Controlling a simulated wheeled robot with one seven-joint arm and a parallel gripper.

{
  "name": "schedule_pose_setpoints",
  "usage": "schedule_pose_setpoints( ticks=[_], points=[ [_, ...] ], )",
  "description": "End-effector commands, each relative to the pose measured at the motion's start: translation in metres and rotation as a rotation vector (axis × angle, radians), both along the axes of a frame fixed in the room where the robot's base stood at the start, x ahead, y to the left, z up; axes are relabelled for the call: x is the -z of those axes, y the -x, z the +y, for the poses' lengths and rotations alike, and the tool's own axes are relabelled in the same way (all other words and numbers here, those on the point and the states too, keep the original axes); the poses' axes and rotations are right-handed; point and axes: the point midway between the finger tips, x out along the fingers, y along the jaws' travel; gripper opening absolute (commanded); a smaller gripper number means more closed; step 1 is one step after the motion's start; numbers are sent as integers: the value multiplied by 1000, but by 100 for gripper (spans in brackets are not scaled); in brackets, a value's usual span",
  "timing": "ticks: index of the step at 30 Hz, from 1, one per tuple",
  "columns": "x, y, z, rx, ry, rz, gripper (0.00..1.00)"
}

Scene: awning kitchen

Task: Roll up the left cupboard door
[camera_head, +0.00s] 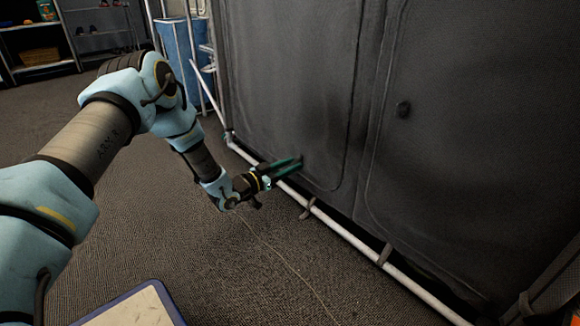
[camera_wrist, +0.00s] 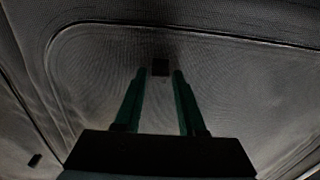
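The left cupboard door (camera_head: 290,80) is a dark grey fabric panel, hanging down flat, with a rounded seam outline near its lower corner. In the wrist view the left door (camera_wrist: 225,75) fills most of the picture. Whether the fingertips touch the fabric I cannot tell.
A white frame tube (camera_head: 330,222) runs along the cupboard's base. A blue bin (camera_head: 183,50) stands behind. Carpeted floor (camera_head: 240,270) lies open in front.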

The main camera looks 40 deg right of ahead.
Motion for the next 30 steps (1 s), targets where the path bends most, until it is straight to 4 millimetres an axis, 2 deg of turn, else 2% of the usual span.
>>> schedule_pose_setpoints(
  ticks=[1, 10, 30],
  points=[
    [0, 0, 0, 0, 0, 0, 33],
    [0, 0, 0, 0, 0, 0, 0],
    [1, 0, 1, 0, -1, 0, 0]
  ],
)
